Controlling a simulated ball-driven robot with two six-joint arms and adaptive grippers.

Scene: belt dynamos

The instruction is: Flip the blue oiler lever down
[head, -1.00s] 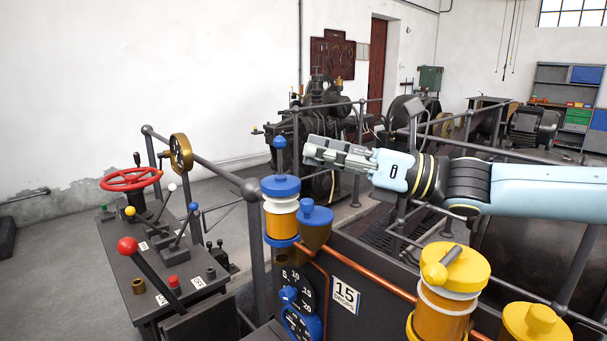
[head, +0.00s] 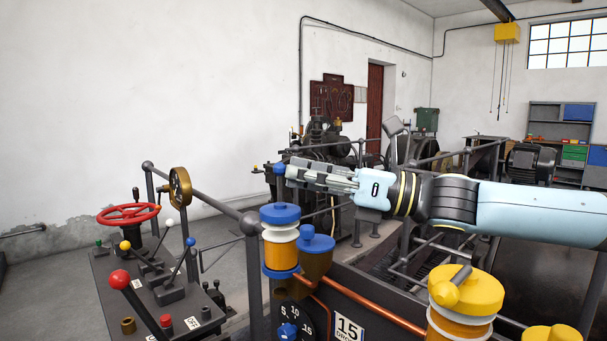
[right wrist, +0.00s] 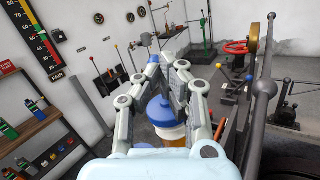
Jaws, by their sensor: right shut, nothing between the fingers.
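The blue oiler (head: 280,236) has a blue cap, an amber glass body and a lever with a blue ball knob (head: 279,168) that stands upright on top. My right gripper (head: 288,171) comes in from the right at knob height. Its fingers are shut and empty, with the tips close beside the knob; I cannot tell whether they touch. In the right wrist view the blue cap (right wrist: 158,112) shows below and between the finger linkages, partly hidden by them. My left gripper is not in view.
A yellow oiler (head: 466,290) stands at the front right. A copper pipe (head: 370,312) runs along the dark machine. At left is a control desk with a red handwheel (head: 128,214) and a red-knobbed lever (head: 119,279). Grey railings (head: 215,193) stand behind.

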